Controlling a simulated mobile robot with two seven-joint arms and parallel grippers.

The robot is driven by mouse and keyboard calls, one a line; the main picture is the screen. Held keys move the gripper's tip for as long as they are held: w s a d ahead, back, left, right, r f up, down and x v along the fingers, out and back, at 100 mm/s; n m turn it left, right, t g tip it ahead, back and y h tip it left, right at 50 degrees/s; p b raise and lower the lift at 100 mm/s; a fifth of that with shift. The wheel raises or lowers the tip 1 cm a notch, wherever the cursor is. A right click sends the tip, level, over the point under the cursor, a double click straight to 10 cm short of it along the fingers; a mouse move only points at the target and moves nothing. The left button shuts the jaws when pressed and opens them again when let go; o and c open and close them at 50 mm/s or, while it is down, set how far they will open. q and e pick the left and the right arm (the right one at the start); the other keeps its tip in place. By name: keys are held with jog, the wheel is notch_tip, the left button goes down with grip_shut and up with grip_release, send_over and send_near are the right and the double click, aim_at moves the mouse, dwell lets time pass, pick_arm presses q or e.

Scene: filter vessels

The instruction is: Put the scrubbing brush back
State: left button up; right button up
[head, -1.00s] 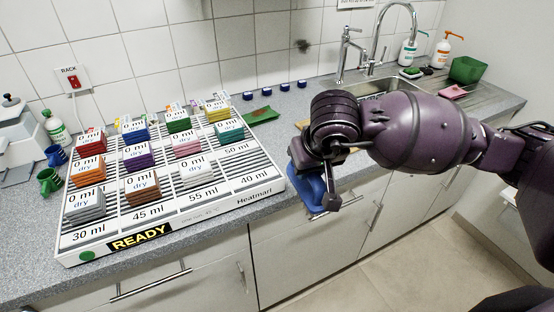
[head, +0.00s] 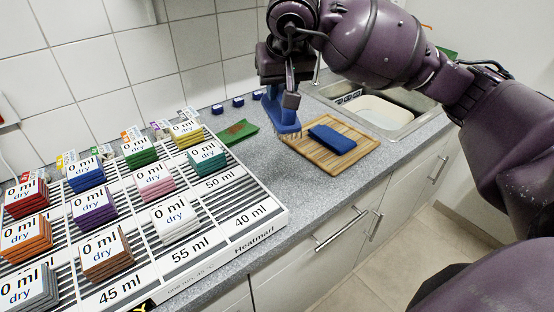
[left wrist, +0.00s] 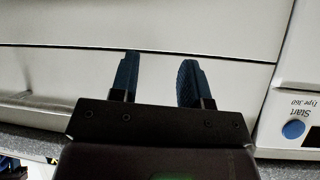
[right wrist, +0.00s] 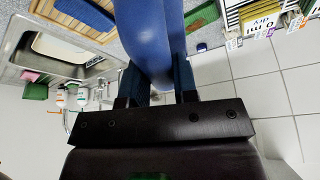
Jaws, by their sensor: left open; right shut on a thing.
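The blue scrubbing brush (head: 276,112) is in my right gripper (head: 289,92), above the counter left of the wooden board. Its bristles (head: 291,134) point down; I cannot tell whether they touch the counter. In the right wrist view, the fingers of my right gripper (right wrist: 158,84) are closed around the blue handle (right wrist: 148,35); the brush head is out of that view. My left gripper (left wrist: 157,76) is open and empty in front of a pale cabinet front, and is outside the head view.
A wooden board (head: 345,160) bears a folded blue cloth (head: 332,139), beside the sink (head: 380,108). A green item with a brown patch (head: 238,132) lies behind the white rack (head: 262,222) of coloured stacks. Several small blue blocks (head: 238,102) line the wall. Counter front right of the rack is clear.

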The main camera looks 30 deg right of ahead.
notch_tip(320, 180, down, 17)
jog(key=shift+r+b, duration=0.15)
jog(key=shift+b, duration=0.35)
jog(key=shift+f, duration=0.25)
jog(key=o, duration=0.9)
